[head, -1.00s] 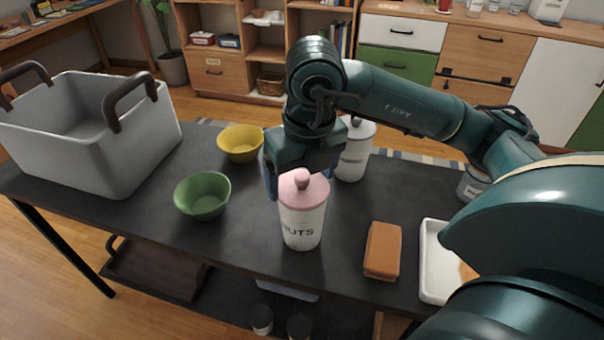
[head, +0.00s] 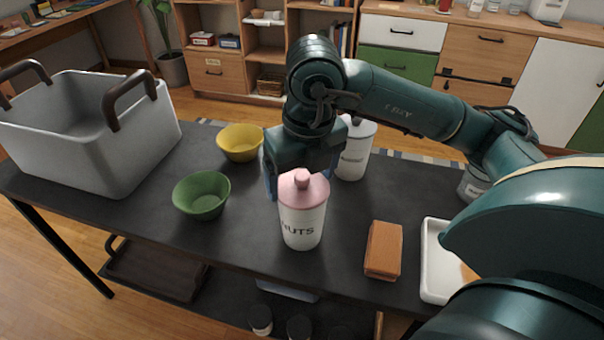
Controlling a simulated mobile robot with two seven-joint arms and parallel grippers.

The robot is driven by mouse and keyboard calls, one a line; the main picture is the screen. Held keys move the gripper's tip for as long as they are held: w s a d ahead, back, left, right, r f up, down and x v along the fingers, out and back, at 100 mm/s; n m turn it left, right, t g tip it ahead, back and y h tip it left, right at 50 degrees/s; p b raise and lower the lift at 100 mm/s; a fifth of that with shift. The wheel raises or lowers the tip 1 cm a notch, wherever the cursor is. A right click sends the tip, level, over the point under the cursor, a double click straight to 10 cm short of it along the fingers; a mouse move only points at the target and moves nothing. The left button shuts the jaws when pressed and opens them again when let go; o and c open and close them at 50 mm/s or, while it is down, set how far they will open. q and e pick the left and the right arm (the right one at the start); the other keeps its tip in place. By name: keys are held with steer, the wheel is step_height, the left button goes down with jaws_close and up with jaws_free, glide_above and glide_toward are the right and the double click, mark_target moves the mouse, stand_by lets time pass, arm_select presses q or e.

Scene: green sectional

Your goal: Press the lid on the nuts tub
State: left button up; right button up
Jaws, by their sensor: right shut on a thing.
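The nuts tub (head: 301,228) is a white cylinder with dark lettering, upright near the front middle of the dark table. Its pink lid (head: 304,193) with a round knob sits over the tub's mouth and looks about level. I see no clear gap between lid and tub. My right gripper (head: 302,178) comes down from behind the lid, with blue fingers on either side at the back. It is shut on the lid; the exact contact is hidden. My left gripper is out of view.
A second white canister (head: 354,158) stands close behind my right gripper. A green bowl (head: 201,202) and yellow bowl (head: 240,150) are to the left, beyond them a grey basket (head: 140,145). An orange-brown block (head: 383,250) and white tray (head: 432,293) are to the right.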

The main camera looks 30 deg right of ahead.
steer(key=o, duration=0.8)
steer(key=shift+o, duration=0.2)
steer(key=shift+r+p, duration=2.45)
steer(key=shift+r, duration=1.1)
steer(key=shift+c, duration=0.4)
